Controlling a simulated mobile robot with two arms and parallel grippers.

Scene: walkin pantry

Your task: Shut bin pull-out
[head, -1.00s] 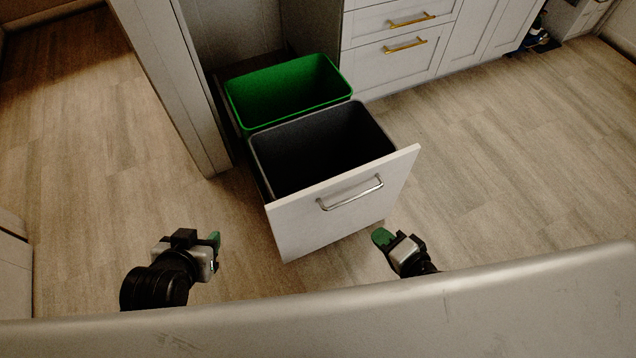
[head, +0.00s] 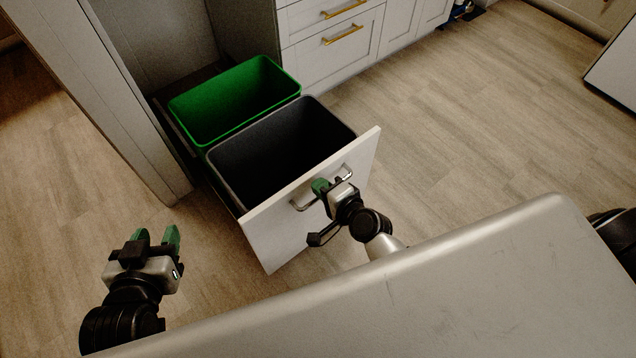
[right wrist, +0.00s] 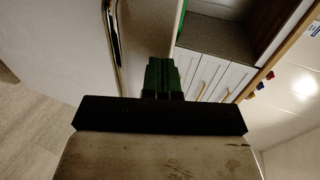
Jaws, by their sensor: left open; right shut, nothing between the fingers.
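The bin pull-out stands open, its white front panel (head: 277,230) facing me with a silver bar handle (head: 302,203) near its top. It carries a dark grey bin (head: 222,165) in front and a green bin (head: 183,112) behind. My right gripper (head: 320,186) is shut and empty, its green fingertips at the panel by the handle; whether they touch cannot be told. In the right wrist view the closed fingers (right wrist: 161,76) are beside the panel's edge, with the handle (right wrist: 112,45) to their left. My left gripper (head: 157,236) is open and empty over the floor, left of the panel.
A grey upright cabinet panel (head: 110,95) stands left of the pull-out. White drawers with gold handles (head: 343,35) are behind it to the right. The wood floor (head: 470,120) on the right is clear. My own body's pale edge fills the bottom.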

